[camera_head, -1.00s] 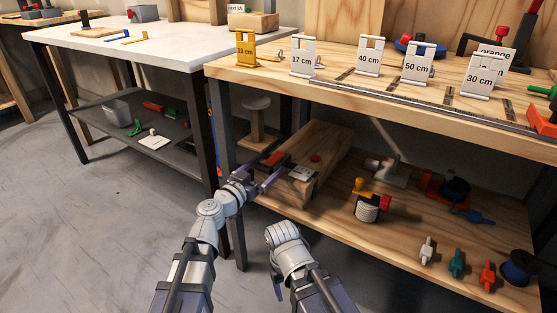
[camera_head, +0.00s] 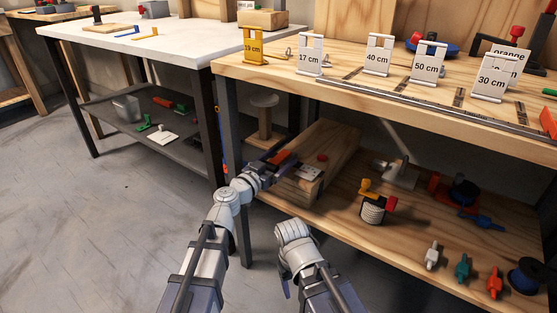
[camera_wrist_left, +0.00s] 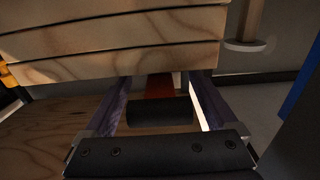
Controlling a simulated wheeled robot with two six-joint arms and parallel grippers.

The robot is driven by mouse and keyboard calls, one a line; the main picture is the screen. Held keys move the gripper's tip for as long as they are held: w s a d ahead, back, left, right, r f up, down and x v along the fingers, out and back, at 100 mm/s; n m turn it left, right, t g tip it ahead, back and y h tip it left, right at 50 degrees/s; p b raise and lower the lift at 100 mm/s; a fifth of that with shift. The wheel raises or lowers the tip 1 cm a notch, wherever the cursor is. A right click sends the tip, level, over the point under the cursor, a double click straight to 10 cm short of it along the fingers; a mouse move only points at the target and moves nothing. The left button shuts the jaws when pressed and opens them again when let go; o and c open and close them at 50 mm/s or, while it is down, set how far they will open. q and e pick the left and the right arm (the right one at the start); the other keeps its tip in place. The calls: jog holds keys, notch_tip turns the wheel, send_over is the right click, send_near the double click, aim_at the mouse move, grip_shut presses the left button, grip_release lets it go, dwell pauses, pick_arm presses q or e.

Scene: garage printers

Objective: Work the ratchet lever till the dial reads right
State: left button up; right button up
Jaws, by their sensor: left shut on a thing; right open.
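The plate's reading is too small to make out. My left gripper (camera_head: 281,166) is at the block's near left end, shut on the lever.
The upper bench (camera_head: 330,84) overhangs the block and carries several distance cards. A table leg (camera_head: 232,180) stands close to my left arm. A spool with a yellow top (camera_head: 372,210) and several coloured fittings stand further right on the shelf (camera_head: 400,243).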

aim_at(288, 151)
pick_arm(q)
grip_shut()
jog(key=shift+r+p, duration=0.25)
jog(key=shift+p, duration=0.3)
jog(key=r+g+y+p, duration=0.1)
jog(key=g+p, duration=0.1)
jog(key=p, duration=0.4)
jog(key=w+r+g+y+p, duration=0.1)
jog(key=g+y+p, duration=0.1)
jog(key=p, duration=0.4)
jog(key=d+r+g+y+p, duration=0.1)
jog(key=g+y+p, duration=0.1)
jog(key=p, duration=0.4)
jog(key=shift+w+r+g+p, duration=0.3)
jog(key=shift+r+g+p, duration=0.1)
jog(key=shift+g, duration=0.3)
jog(key=shift+w+d+g+y+p, duration=0.2)
jog(key=shift+g+y+p, duration=0.55)
jog(key=shift+p, duration=0.55)
jog(key=o, duration=0.8)
grip_release()
jog(key=shift+o, duration=0.2)
